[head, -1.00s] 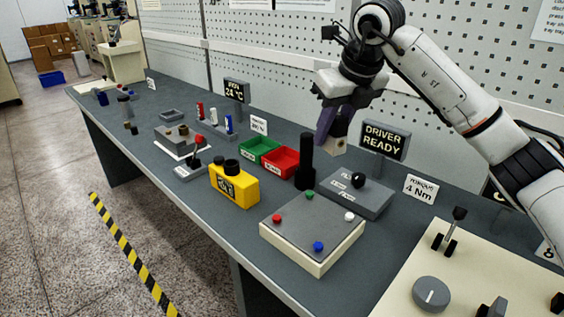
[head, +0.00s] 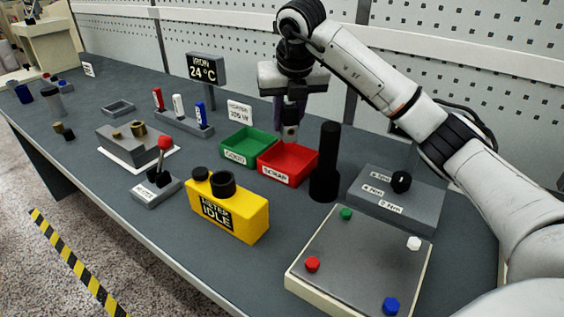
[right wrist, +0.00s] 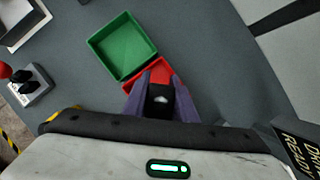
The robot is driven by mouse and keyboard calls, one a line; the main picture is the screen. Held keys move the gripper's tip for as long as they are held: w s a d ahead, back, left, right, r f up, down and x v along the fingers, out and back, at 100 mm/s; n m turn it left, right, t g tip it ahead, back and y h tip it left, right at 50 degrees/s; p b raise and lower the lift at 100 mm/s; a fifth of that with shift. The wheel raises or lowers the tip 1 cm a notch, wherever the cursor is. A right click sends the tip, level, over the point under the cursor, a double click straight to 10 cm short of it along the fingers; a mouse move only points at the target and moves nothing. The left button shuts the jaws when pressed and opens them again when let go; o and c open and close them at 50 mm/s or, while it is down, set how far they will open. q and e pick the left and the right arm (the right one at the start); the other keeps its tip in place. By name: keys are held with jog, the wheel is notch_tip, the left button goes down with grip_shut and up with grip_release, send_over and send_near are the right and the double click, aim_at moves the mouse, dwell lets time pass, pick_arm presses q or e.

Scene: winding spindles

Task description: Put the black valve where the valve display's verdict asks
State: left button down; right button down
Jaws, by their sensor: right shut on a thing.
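My right gripper (head: 289,124) points down over the red SCRAP tray (head: 302,178), beside the green GOOD tray (head: 235,158). In the right wrist view its purple fingers (right wrist: 160,78) are shut on a dark piece with a pale spot, which I take to be the black valve (right wrist: 159,100). Most of the piece is hidden by the fingers. The wrist view also shows the green tray (right wrist: 122,47) and part of the red tray (right wrist: 148,74) beyond the fingertips. The yellow tester (head: 245,215) reads "TESTER IDLE". My left gripper is not in view.
A tall black cylinder (head: 325,165) stands just right of the red tray. A rack (head: 170,122) holds red, white and blue pieces. A grey block with a black knob (head: 400,200) and a plate with coloured knobs (head: 360,260) are at right. A red-knobbed lever (head: 160,175) is left.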

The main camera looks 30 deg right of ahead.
aim_at(292, 124)
notch_tip(292, 124, down, 8)
jog(key=shift+s+f, duration=0.1)
dwell(0.4)
jog(key=c, duration=1.7)
grip_release()
jog(key=shift+f, duration=0.1)
jog(key=shift+r, duration=0.45)
jog(key=v, duration=1.1)
jog(key=shift+s+r, duration=0.15)
jog(key=shift+s, duration=0.1)
